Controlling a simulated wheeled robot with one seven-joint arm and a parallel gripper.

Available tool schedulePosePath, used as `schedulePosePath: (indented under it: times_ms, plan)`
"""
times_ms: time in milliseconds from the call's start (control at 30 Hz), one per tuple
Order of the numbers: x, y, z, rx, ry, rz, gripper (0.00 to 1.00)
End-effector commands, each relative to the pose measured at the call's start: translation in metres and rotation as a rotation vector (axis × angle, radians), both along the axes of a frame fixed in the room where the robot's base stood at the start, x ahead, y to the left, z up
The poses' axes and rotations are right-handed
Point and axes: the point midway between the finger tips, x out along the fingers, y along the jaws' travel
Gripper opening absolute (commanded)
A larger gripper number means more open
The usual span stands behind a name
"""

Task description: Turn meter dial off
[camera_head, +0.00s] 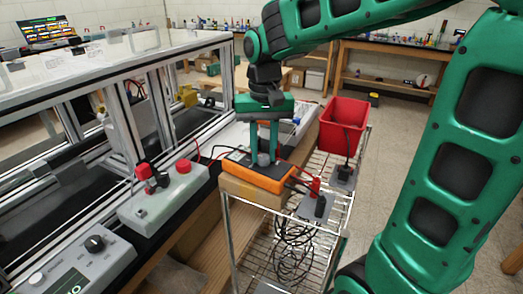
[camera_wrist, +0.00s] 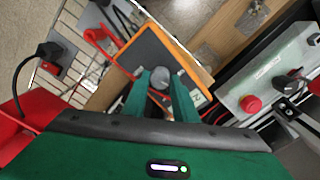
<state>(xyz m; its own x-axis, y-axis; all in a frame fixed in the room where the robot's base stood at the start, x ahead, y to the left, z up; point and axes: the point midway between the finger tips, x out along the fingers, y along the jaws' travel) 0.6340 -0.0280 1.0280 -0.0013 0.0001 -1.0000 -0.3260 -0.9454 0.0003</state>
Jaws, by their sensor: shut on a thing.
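The meter (camera_head: 262,177) is an orange-rimmed box with a dark face, lying on a cardboard box on top of a wire rack. Its round grey dial (camera_head: 263,159) is in the middle of the face. My green gripper (camera_head: 264,152) points straight down over the meter, with its fingers shut on the dial. In the wrist view the grey dial (camera_wrist: 160,78) shows between the two fingertips (camera_wrist: 160,82), and the orange rim of the meter (camera_wrist: 197,68) frames the dark face. The dial's marking cannot be read, and part of the face is hidden by the fingers.
Red and black leads run from the meter. Left of it stand a grey control box (camera_head: 163,196) with red buttons and an aluminium extrusion frame (camera_head: 228,75). A red bin (camera_head: 343,123) and a black plug (camera_head: 344,173) are at the right. Open floor lies beyond the rack.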

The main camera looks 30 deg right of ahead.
Motion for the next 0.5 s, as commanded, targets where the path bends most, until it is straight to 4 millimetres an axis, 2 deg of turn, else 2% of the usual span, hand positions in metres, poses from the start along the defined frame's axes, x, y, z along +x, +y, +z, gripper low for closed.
schedulePosePath:
  times_ms: [500]
  plan:
    - [0.0002, 0.0003, 0.0004, 0.000, -0.001, 0.479, 0.03]
